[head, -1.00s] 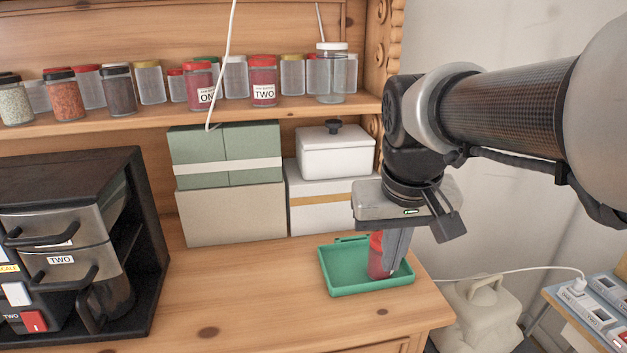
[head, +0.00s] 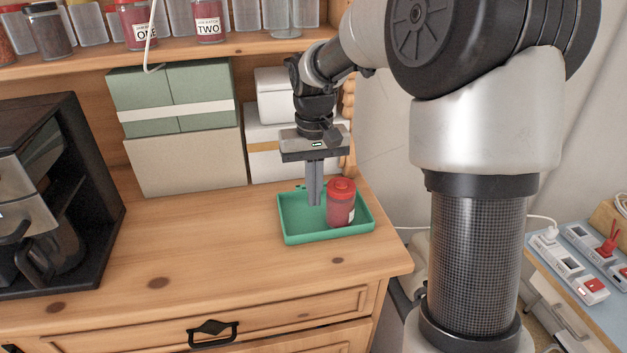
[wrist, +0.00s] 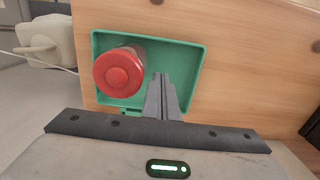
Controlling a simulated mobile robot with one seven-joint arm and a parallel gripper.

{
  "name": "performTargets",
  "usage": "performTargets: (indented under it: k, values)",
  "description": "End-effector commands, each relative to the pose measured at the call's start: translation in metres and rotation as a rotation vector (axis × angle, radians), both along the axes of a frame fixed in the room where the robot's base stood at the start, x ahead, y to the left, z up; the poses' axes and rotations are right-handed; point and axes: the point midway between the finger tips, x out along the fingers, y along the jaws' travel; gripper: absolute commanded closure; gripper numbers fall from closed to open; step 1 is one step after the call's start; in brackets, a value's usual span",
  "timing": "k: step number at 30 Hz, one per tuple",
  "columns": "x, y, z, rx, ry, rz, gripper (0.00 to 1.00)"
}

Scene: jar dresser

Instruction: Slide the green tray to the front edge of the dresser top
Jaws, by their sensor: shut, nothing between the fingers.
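The green tray (head: 294,238) lies on the dresser top (head: 190,240) near its right end, with bare wood between it and the front edge. A red-lidded jar (head: 341,205) stands upright in the tray's right part. My gripper (head: 315,204) points down over the tray, left of the jar, its fingers together and empty. In the wrist view the shut fingers (wrist: 161,80) are beside the red lid (wrist: 117,77), over the tray (wrist: 180,60). I cannot tell whether the fingertips touch the tray floor.
Stacked boxes (head: 185,160) stand behind the tray. A shelf of jars (head: 205,20) runs above. Wood left and in front of the tray is clear. A side table (head: 585,285) with switches is at the right.

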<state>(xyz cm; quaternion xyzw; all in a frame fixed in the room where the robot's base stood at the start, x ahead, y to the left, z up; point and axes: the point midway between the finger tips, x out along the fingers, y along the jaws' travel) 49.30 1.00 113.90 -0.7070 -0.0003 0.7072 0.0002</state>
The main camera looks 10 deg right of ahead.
Motion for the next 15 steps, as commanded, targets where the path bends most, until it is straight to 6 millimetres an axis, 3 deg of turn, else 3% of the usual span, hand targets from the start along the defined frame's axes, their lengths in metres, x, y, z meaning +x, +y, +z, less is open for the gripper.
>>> performTargets:
  k: [6,15]
  values:
    - [-0.001,0.0,-0.048,0.0,0.005,0.0,1.0]
    - [-0.037,0.0,-0.047,-0.001,0.001,0.0,1.0]
